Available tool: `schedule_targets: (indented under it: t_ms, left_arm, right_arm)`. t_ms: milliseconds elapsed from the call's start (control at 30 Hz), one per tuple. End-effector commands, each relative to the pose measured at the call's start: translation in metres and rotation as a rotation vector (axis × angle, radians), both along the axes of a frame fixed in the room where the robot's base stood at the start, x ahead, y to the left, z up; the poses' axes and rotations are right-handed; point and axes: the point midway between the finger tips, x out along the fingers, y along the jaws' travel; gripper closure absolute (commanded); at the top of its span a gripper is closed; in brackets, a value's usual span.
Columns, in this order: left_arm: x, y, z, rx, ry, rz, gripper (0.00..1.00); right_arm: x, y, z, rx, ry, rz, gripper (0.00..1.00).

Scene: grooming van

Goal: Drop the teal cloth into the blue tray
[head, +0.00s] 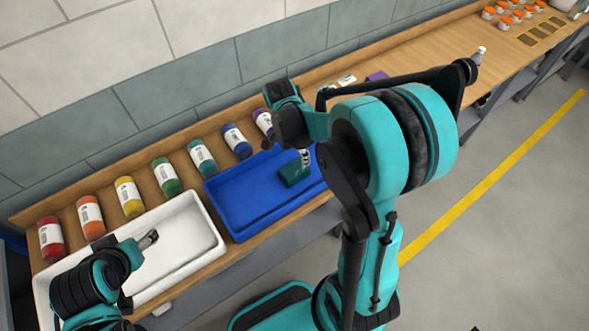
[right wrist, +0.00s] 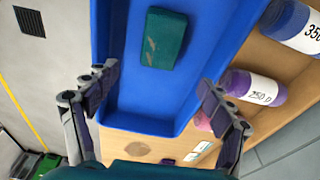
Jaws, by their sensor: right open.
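The teal cloth (head: 293,174), a dark green-teal folded block, lies inside the blue tray (head: 232,218). In the right wrist view the cloth (right wrist: 165,38) rests on the floor of the blue tray (right wrist: 120,85), clear of my fingers. My right gripper (head: 305,157) is over the tray, close to the cloth in the head view. In the right wrist view its two fingers are spread wide with nothing between them (right wrist: 155,85). My left gripper (head: 148,239) is above the white tray; its finger gap is too small to judge.
The white tray (head: 170,285) stands left of the blue tray and looks empty. A row of colored bottles, from red (head: 50,240) to purple (head: 264,122), lines the back of the wooden counter. Orange-lidded jars (head: 503,8) stand at the far right end.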

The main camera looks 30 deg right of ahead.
Motion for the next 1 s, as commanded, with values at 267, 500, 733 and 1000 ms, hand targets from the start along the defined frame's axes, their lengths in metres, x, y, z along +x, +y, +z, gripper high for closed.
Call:
schedule_targets:
  t_ms: [267, 500, 733, 1000]
  left_arm:
    - [0.000, 0.000, 0.000, 0.000, 0.000, 0.000, 0.35]
    - [0.000, 0.000, 0.000, 0.000, 0.000, 0.000, 0.35]
    - [0.000, 0.000, 0.000, 0.000, 0.000, 0.000, 0.35]
    - [0.000, 0.000, 0.000, 0.000, 0.000, 0.000, 0.35]
  right_arm:
    - [-0.002, 0.009, 0.056, 0.000, 0.000, 0.001, 0.18]
    - [-0.002, 0.015, 0.098, 0.000, 0.000, 0.001, 0.18]
    - [-0.003, 0.017, 0.111, 0.000, 0.000, 0.000, 0.18]
    - [-0.002, 0.017, 0.111, 0.000, 0.000, 0.000, 0.18]
